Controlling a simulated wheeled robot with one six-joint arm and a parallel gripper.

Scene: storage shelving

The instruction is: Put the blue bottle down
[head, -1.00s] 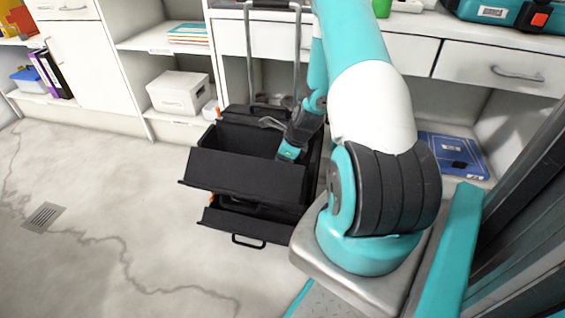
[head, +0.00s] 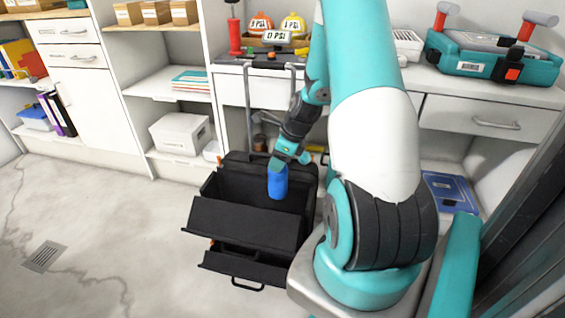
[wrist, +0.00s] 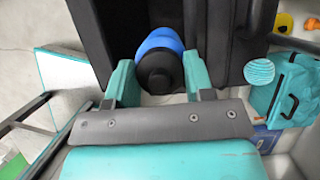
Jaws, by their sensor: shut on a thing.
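The blue bottle (head: 278,183) hangs roughly upright from my gripper (head: 285,160), over the opening of a black tool case (head: 240,222) on the floor. In the wrist view, the blue bottle (wrist: 160,42) with its dark cap sits between the two teal fingers of my gripper (wrist: 158,80), which are shut on it. Its lower end is clear of the case's front flap in the head view. The inside of the case is mostly dark, so what lies in it is hard to tell.
The case has a tall handle (head: 250,95) behind it. A white counter with a drawer (head: 480,118) stands behind, bearing a teal toolbox (head: 490,62). A white box (head: 180,134) sits on a low shelf at left. The floor (head: 120,215) at left is clear.

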